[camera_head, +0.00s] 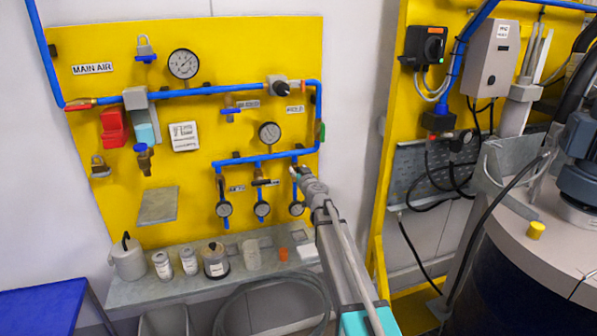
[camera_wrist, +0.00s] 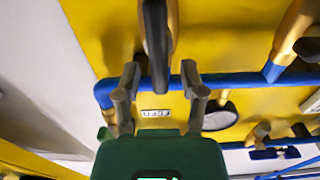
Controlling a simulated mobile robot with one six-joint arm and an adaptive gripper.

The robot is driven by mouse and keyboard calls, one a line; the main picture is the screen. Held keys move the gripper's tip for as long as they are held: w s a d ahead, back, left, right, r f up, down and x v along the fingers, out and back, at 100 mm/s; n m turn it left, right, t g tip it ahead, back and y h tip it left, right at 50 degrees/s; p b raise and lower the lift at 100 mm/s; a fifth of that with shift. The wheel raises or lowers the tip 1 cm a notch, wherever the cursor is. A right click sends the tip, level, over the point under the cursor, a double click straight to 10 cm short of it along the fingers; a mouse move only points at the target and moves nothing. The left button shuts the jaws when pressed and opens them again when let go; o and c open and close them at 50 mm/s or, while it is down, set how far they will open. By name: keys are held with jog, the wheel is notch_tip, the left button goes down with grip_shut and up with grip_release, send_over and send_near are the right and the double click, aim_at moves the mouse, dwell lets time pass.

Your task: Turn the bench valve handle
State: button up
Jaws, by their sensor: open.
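In the head view my gripper (camera_head: 299,172) is at the right-hand drop of the lower blue manifold on the yellow panel (camera_head: 75,130). It covers most of whatever valve is there. In the wrist view my gripper (camera_wrist: 160,78) is open, with its two fingers apart. A dark, long handle (camera_wrist: 157,40) stands between and just beyond the fingertips; I cannot tell whether either finger touches it. The blue pipe (camera_wrist: 235,80) runs across behind the fingers. A small white label (camera_wrist: 155,113) shows between the fingers, too blurred to read. Another black handle (camera_head: 265,183) sits on the middle drop.
Gauges (camera_head: 223,209) hang below the manifold. A shelf (camera_head: 190,285) below holds several jars and cans. A grey machine with a blue motor (camera_head: 580,150) stands at the right. A black hose (camera_head: 490,225) hangs beside it. A blue table (camera_head: 45,312) is at the lower left.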

grip_shut()
jog(key=shift+d+m, duration=0.1)
jog(key=shift+m, duration=0.3)
jog(key=shift+w+d+f+m+b, duration=0.1)
jog(key=shift+d+f+m+b, duration=0.35)
jog(key=shift+m, duration=2.4)
jog(key=shift+w+d+f+m+b, duration=0.1)
jog(key=shift+d+f+m+b, duration=0.35)
jog(key=shift+m, duration=2.45)
jog(key=shift+w+d+f+m+b, duration=0.1)
jog(key=shift+d+f+m+b, duration=0.3)
jog(key=shift+m, duration=2.45)
jog(key=shift+a+f, duration=0.1)
